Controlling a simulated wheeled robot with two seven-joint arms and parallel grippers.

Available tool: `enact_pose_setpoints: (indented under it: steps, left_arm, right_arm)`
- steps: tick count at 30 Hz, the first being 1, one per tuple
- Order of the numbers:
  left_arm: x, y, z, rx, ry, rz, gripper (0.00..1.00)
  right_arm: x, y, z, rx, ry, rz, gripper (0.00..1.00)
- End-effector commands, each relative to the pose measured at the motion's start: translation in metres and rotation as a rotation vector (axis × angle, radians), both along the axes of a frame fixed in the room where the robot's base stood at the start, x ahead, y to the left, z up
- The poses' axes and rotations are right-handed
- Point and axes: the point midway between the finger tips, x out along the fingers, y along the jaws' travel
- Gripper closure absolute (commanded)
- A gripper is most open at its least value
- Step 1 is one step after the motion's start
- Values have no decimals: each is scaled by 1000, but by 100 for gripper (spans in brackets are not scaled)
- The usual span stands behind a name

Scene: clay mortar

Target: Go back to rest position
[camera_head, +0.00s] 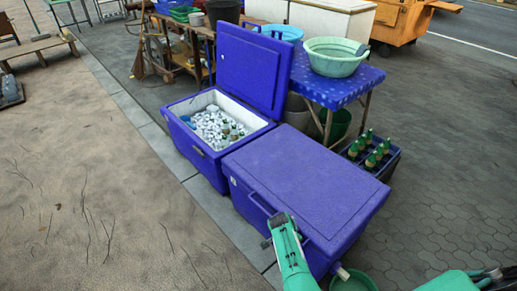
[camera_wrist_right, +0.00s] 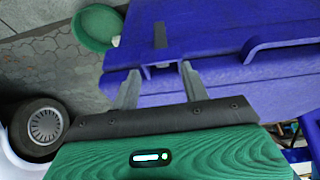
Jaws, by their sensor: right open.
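My right gripper (camera_wrist_right: 156,80) shows in the right wrist view. In the head view a green part of my right arm (camera_head: 450,283) is at the bottom right, cut off by the frame.
A blue table (camera_head: 355,88) holds a green basin (camera_head: 336,64). A bottle crate (camera_head: 386,172) and a low green basin (camera_head: 353,284) flank the closed cooler. Sandy ground (camera_head: 80,180) at left is clear.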

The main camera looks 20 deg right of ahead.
Motion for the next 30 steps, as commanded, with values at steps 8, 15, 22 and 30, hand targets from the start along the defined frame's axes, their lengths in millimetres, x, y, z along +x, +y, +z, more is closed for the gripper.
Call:
enact_pose_setpoints:
  steps: [8, 15, 22, 30]
  left_arm:
    - [-1, -1, 3, -1, -1, 1, 100]
    - [-11, 1, 7, 0, 4, 0, 100]
    - [-19, 3, 9, 1, 11, -4, 100]
    - [-26, 4, 10, 2, 18, -6, 100]
  right_arm:
    - [-36, 9, -38, 8, 45, 166, 55]
    - [-175, 39, -140, 59, 157, 669, 55]
    - [-338, 57, -199, 114, 239, 1066, 55]
    - [-473, 58, -217, 149, 285, 1335, 55]
